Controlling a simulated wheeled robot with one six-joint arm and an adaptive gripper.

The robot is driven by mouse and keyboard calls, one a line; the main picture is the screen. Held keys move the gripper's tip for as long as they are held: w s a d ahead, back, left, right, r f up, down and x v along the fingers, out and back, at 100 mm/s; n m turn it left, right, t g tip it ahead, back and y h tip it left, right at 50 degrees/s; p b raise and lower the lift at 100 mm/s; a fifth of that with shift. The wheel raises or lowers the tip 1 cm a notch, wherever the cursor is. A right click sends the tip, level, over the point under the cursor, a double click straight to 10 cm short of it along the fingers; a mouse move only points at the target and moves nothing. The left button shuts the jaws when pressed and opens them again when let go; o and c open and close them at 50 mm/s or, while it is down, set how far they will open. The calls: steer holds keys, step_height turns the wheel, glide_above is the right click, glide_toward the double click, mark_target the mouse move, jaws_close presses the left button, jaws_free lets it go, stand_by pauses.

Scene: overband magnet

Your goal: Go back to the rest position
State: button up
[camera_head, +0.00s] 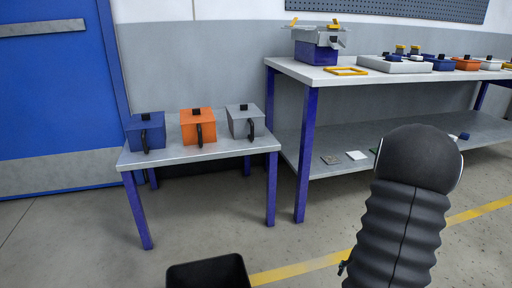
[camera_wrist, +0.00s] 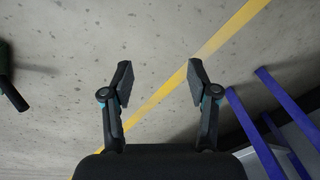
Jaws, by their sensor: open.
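My gripper (camera_wrist: 160,82) shows in the wrist view with its two fingers spread well apart and nothing between them. It hangs over bare grey floor, with a yellow floor line (camera_wrist: 163,92) passing behind the fingers. In the head view my dark, ribbed arm stands at the lower right, in front of the long bench. The gripper's fingers cannot be made out clearly there.
A low table (camera_head: 200,151) holds a blue box (camera_head: 146,134), an orange box (camera_head: 197,127) and a grey box (camera_head: 246,123). A long bench (camera_head: 310,75) at right carries several parts. A black bin (camera_head: 208,274) stands on the floor. A blue door (camera_head: 60,90) is at left.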

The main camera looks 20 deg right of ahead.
steer(key=s+a+r+n+t+p, duration=0.1)
steer(key=s+a+r+n+p, duration=0.1)
steer(key=a+r, duration=0.9)
steer(key=s+a+r+n+t+p, duration=0.1)
steer(key=a+r+n, duration=0.4)
steer(key=a+r, duration=0.7)
steer(key=s+a+r+n+t+p, duration=0.1)
steer(key=s+a+r+n+p, duration=0.3)
steer(key=a+r, duration=0.7)
step_height(320, 180, up, 4)
steer(key=shift+a+f+t+p, duration=0.15)
steer(key=shift+t+p, duration=0.15)
steer(key=shift+p, duration=0.15)
